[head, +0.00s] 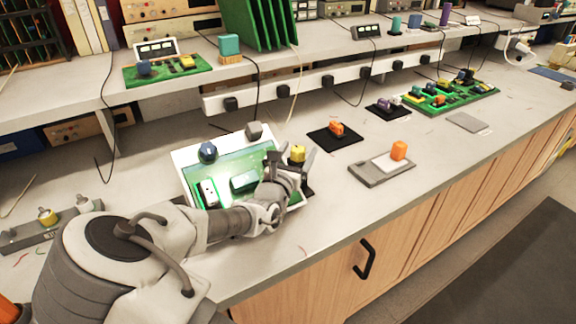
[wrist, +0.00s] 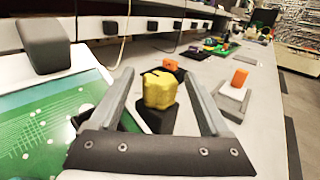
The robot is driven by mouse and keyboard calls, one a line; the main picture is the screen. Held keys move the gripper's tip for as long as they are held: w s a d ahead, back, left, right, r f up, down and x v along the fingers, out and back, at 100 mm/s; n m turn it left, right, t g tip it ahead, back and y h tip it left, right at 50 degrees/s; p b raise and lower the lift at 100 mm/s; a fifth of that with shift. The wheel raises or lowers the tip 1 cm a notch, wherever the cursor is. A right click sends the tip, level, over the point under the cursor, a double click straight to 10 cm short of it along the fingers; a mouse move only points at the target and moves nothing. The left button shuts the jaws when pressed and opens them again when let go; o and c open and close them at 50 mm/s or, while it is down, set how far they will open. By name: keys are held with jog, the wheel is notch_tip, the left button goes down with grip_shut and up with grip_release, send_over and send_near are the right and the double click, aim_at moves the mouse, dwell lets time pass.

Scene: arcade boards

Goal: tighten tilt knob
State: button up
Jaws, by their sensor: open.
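A yellow lobed knob (head: 297,153) stands on a dark base (wrist: 157,118) at the right edge of a white-framed green board (head: 187,168). My gripper (head: 289,163) is open, with a finger on either side of the yellow knob. In the wrist view the yellow knob (wrist: 160,88) shows between the fingers, with a gap to each. A blue knob (head: 208,151) and a grey knob (head: 254,130) stand along the board's back edge. No label shows which knob is the tilt knob. My wrist hides part of the board's front right.
An orange knob on a black pad (head: 334,142) and an orange block on a grey tray (head: 372,177) stand to the right. A second green board (head: 440,98) lies farther back. A shelf (head: 140,105) with cables overhangs the back. Bare counter lies in front of the black pad.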

jog(key=p+v, duration=0.8)
jog(key=v, duration=0.9)
jog(key=shift+p, duration=0.3)
jog(key=shift+r, duration=0.1)
